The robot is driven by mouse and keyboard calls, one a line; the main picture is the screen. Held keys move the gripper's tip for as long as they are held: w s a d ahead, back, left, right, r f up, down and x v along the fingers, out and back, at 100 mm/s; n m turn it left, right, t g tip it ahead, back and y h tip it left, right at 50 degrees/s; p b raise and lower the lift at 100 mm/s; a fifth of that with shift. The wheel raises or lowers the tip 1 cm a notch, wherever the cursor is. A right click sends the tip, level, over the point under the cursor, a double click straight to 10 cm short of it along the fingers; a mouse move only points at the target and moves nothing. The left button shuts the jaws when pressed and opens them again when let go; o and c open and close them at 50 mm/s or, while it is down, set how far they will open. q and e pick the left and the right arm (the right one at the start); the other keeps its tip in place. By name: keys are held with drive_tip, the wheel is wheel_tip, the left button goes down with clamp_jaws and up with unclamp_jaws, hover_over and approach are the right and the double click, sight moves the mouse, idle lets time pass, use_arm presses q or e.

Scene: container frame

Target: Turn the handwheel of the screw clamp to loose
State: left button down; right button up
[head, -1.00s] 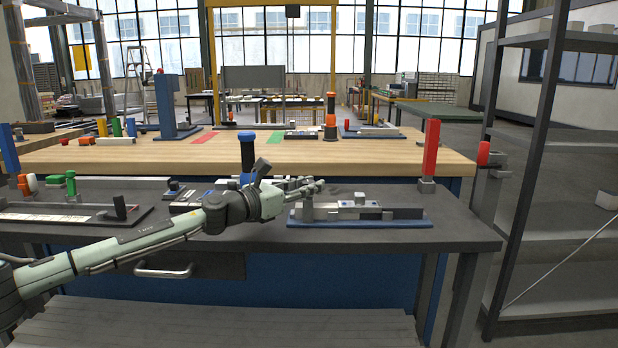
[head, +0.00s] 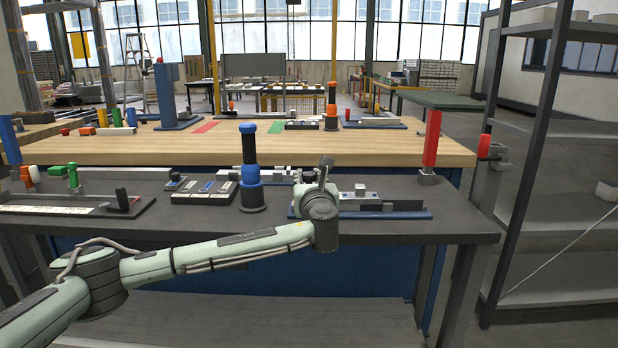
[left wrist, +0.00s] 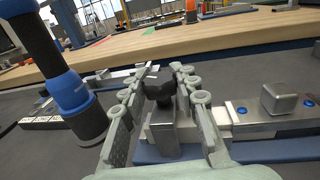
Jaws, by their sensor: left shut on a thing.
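The screw clamp (head: 402,214) sits on the dark bench, with metal blocks on a long blue base; its base and blocks also show in the left wrist view (left wrist: 275,124). Its black handwheel (left wrist: 160,90) stands on the clamp's left part in the left wrist view. My right gripper is not in view.
A black and blue upright post (head: 250,175) stands close left of my left gripper. Red posts (head: 432,138) stand on the right. A dark tray (head: 204,194) with small parts lies left of the post. A wooden bench (head: 400,150) is behind.

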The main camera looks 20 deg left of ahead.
use_arm(q)
drive_tip(key=n+g+y, duration=0.2)
drive_tip(key=y, duration=0.1)
drive_tip(key=n+g+y, duration=0.3)
drive_tip(key=y, duration=0.1)
drive_tip(key=shift+d+n+g, duration=0.1)
drive_tip(key=shift+n+g, duration=0.2)
drive_tip(key=n+g+y+b, duration=0.1)
drive_tip(key=n+g+y, duration=0.1)
drive_tip(key=n+g, duration=0.1)
drive_tip(key=shift+g+b, duration=0.3)
drive_tip(key=shift+b, duration=0.05)
drive_tip(key=shift+n+g+y+b, duration=0.4)
drive_tip(key=shift+n+g+y, duration=0.2)
drive_tip(key=shift+g, duration=0.3)
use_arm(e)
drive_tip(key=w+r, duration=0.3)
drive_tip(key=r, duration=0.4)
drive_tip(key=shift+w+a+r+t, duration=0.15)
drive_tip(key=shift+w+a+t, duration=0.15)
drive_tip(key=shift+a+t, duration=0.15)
use_arm(q)
drive_tip(key=c, duration=1.1)
unclamp_jaws()
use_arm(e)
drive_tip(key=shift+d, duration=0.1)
